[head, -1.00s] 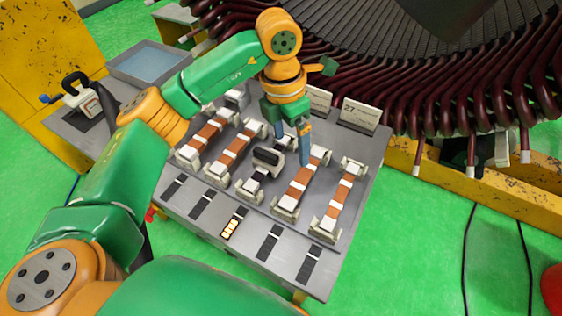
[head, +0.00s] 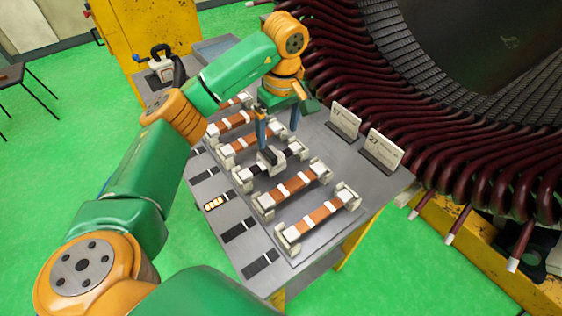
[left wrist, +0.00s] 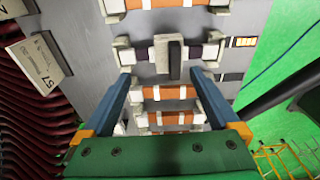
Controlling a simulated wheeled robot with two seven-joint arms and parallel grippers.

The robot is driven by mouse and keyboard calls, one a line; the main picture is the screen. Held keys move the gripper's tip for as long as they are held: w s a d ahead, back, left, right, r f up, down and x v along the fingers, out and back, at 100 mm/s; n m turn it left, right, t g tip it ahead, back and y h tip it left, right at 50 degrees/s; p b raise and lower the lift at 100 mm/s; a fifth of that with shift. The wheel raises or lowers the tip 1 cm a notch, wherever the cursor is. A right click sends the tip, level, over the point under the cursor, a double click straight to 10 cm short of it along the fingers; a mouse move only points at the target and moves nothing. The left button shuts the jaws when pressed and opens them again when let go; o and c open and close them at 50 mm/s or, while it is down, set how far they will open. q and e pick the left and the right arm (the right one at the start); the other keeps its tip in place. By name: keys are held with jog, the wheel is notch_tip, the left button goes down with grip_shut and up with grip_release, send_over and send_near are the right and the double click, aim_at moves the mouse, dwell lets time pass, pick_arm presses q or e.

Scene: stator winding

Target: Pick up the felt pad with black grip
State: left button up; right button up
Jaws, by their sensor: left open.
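The felt pad with black grip (head: 271,157) sits on the middle bar of the rack, a bar with dark ends while the others are copper-coloured. In the left wrist view the pad (left wrist: 168,57) shows its dark grip upright in the picture, near the top centre. My left gripper (head: 278,128) is open and empty, above and just behind the pad in the head view. In the left wrist view its two blue fingers (left wrist: 165,76) point toward the pad, spread wider than it, one to each side. I see no contact. My right gripper is not in view.
Copper bars in white end blocks (head: 293,187) lie on both sides of the pad on the grey table (head: 372,187). Two label cards (head: 382,150) stand to the right. The large stator with dark red coil ends (head: 440,150) rises behind. Dark strips (head: 239,230) line the front edge.

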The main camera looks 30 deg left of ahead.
aim_at(270, 149)
pick_arm(q)
jog(key=shift+s+f, duration=0.15)
jog(key=shift+f, duration=0.1)
jog(key=f, duration=0.2)
jog(key=a+f+p, duration=0.1)
jog(key=f, duration=0.1)
jog(key=a+f+p, duration=0.1)
jog(key=f, duration=0.1)
jog(key=shift+s+f, duration=0.1)
jog(key=shift+s, duration=0.3)
jog(key=shift+d+f, duration=0.1)
jog(key=shift+d, duration=0.15)
jog(key=shift+c, duration=1)
grip_shut()
